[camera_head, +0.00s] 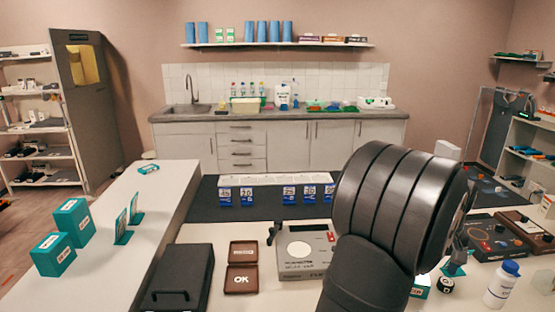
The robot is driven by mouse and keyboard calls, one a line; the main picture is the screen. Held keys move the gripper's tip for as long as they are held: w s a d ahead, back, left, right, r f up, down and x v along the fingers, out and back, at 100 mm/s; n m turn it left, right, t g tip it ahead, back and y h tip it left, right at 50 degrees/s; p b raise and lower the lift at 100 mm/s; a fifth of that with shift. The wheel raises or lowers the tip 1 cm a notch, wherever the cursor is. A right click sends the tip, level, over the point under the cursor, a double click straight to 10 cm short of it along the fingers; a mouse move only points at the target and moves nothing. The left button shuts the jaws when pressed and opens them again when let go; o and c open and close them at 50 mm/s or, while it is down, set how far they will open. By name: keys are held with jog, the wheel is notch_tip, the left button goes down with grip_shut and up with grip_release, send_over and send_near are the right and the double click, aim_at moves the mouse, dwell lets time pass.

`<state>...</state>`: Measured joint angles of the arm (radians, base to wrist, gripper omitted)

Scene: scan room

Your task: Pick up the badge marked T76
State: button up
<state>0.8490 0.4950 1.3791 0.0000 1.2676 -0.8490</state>
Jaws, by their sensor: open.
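Several blue badges with white labels hang in a row on the front of a white rack (272,180) on the dark mat. From left to right they are the first badge (225,197), the second (247,197), the third (289,195), the fourth (309,194) and the fifth (329,193). Their marks are too small to read surely, so I cannot tell which is T76. My gripper (457,250) shows only partly at the right, behind my thick dark arm. It is open, apart from the badges and to their right.
A black case (180,280), brown boxes (242,277) and a grey device (304,250) stand in front of the rack. Teal boxes (52,254) and upright teal cards (123,227) stand on the left counter. A white bottle (501,285) stands front right. The dark mat is mostly clear.

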dwell(0.4)
jog(key=c, duration=1.4)
jog(key=shift+o, duration=0.2)
jog(key=f+m, duration=0.4)
jog(key=m, duration=0.1)
jog(key=a+f+m+h, duration=0.1)
jog(key=f+m, duration=0.3)
jog(key=m, duration=0.1)
jog(key=f+m, duration=0.5)
jog(key=shift+w+a+f+m+h, duration=0.1)
jog(key=shift+a+m+h, duration=0.2)
jog(key=shift+m+h, duration=0.1)
jog(key=shift+d+f, duration=0.25)
jog(key=shift+f, duration=0.65)
jog(key=shift+d+f, duration=0.3)
jog(key=shift+f, duration=0.55)
jog(key=shift+d+f, duration=0.25)
jog(key=shift+f, duration=0.65)
